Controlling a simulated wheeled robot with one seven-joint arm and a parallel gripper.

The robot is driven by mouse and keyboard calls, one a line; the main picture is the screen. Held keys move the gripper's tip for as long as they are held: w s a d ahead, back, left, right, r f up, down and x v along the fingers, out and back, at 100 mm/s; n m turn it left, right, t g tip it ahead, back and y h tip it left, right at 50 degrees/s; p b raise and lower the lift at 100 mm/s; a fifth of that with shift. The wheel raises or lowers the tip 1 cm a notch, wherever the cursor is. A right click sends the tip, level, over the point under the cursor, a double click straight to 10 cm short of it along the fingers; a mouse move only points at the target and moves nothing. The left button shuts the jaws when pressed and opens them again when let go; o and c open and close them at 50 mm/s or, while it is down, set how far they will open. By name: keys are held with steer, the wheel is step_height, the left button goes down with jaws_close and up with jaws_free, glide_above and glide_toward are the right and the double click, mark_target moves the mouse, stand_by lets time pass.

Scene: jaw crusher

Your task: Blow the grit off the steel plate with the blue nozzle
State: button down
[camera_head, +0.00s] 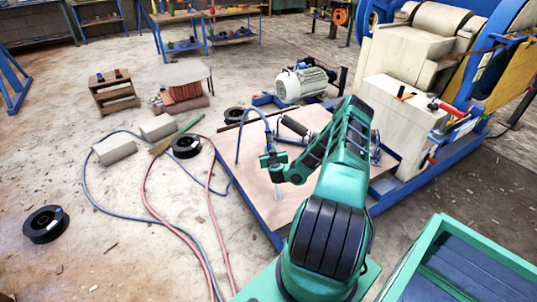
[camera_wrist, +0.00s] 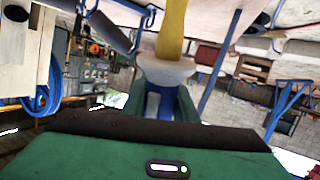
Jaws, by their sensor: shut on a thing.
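My gripper (camera_head: 272,163) is shut on the blue nozzle (camera_head: 268,137) above the tan flat plate (camera_head: 252,172) with a blue edge. The nozzle stands roughly upright, and a pale narrow tip (camera_head: 278,192) shows below my gripper over the plate. A blue hose loops from the nozzle's top down to the left. In the wrist view, blue shows between my fingers (camera_wrist: 165,105), with a pale round collar (camera_wrist: 166,68) and a yellow piece (camera_wrist: 171,28) beyond. Whether the tip touches the plate is unclear. Grit is too small to make out.
A grey motor (camera_head: 304,82) stands at the plate's far side and the large crusher (camera_head: 410,50) at the right. Blue and red hoses (camera_head: 150,190) cross the floor at left, near black spools (camera_head: 45,224) and pale blocks (camera_head: 115,148). A green-rimmed bin (camera_head: 465,275) is at lower right.

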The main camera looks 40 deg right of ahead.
steer(key=w+d, duration=0.1)
steer(key=w, duration=0.5)
steer(key=shift+d, duration=0.25)
stand_by(0.3)
stand_by(0.4)
stand_by(0.5)
